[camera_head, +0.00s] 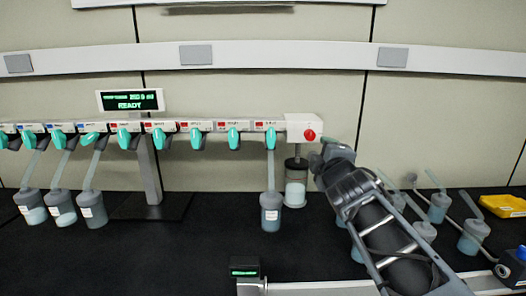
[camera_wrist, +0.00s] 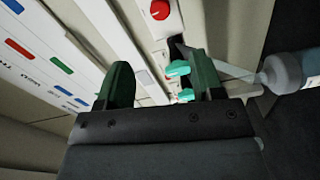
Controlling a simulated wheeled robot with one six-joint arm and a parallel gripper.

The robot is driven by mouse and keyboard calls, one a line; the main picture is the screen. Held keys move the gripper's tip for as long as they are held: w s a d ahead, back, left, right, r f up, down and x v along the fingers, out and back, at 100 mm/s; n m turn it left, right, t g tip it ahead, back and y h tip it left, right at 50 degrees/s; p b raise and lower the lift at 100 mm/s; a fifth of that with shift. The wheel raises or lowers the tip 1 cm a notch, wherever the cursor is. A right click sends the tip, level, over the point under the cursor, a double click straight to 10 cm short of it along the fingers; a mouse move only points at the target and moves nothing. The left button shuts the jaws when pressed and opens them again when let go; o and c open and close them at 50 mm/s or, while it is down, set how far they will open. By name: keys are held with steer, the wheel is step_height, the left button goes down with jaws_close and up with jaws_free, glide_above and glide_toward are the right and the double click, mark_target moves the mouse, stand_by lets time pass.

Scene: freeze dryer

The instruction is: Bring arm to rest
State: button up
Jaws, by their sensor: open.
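My gripper (camera_wrist: 160,88) shows in the wrist view with its two dark green fingers apart and nothing between them. In the head view my arm reaches up from the lower right, and my gripper (camera_head: 322,155) is at the right end of the freeze dryer's manifold (camera_head: 220,126), close to the white end block with the red knob (camera_head: 309,135). The wrist view shows the red knob (camera_wrist: 160,9) beyond the fingers and teal valve handles (camera_wrist: 178,68) by the right finger. I cannot tell whether the gripper touches anything.
A flask (camera_head: 271,216) hangs from the manifold's right part; several more hang at the left. A clear container (camera_head: 296,190) sits below the end block. Loose flasks (camera_head: 438,208) and a yellow tray (camera_head: 502,206) are on the right of the black bench. The bench's middle front is mostly clear.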

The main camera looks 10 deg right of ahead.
steer(key=s+d+f+m+g+h+p, duration=0.15)
steer(key=s+f+m+g, duration=0.25)
steer(key=f+m+g, duration=0.5)
steer(key=s+a+f+m+g+y+p, duration=0.4)
steer(key=s+a+f+g+y+p, duration=0.1)
steer(key=s+a+f, duration=0.6)
steer(key=shift+s+p, duration=0.4)
steer(key=shift+p, duration=0.4)
steer(key=shift+m, duration=0.3)
